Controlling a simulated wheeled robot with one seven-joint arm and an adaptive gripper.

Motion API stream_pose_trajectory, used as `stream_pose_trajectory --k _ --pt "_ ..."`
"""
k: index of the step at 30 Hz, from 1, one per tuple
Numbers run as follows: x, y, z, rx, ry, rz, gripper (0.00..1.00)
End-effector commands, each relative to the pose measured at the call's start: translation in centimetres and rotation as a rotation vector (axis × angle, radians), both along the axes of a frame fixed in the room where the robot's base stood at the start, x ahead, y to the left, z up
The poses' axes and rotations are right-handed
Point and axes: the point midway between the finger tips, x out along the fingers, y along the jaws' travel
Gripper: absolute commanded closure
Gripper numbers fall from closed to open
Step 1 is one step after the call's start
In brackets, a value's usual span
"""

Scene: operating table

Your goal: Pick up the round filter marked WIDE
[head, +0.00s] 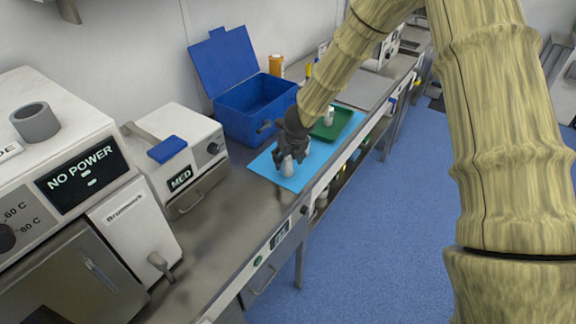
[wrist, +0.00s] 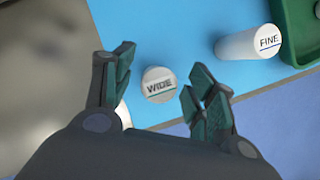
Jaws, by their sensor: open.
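The round filter marked WIDE (wrist: 159,85) stands on the blue mat in the wrist view, its white top with dark letters facing the camera. In the head view it is a white cylinder (head: 288,168) just under my gripper. My gripper (wrist: 160,85) is open, with one finger on each side of the WIDE filter and a gap visible on both sides. In the head view my gripper (head: 287,150) partly hides the filter's top. A second white cylinder marked FINE (wrist: 250,43) is to the right, beside the green tray.
The green tray (head: 340,127) holds a white item (head: 329,116). The blue mat (head: 262,168) lies on a steel counter near its front edge. An open blue box (head: 235,121) stands behind, and a MED device (head: 178,165) is to the left.

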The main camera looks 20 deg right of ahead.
Motion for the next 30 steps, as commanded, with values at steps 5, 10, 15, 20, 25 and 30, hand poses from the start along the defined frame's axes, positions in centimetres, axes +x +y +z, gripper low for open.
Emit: stream_pose_trajectory --k 5,10,15,20,25,30 --pt "0.0 0.0 0.0 0.0 0.0 0.0 0.43" --pt "0.0 0.0 0.0 0.0 0.0 0.0 0.74" --pt "0.0 0.0 0.0 0.0 0.0 0.0 0.93" --pt "0.0 0.0 0.0 0.0 0.0 0.0 0.93" --pt "0.0 0.0 0.7 0.0 -0.001 -0.001 0.93" --pt "0.0 0.0 3.2 0.002 -0.002 -0.002 0.93"
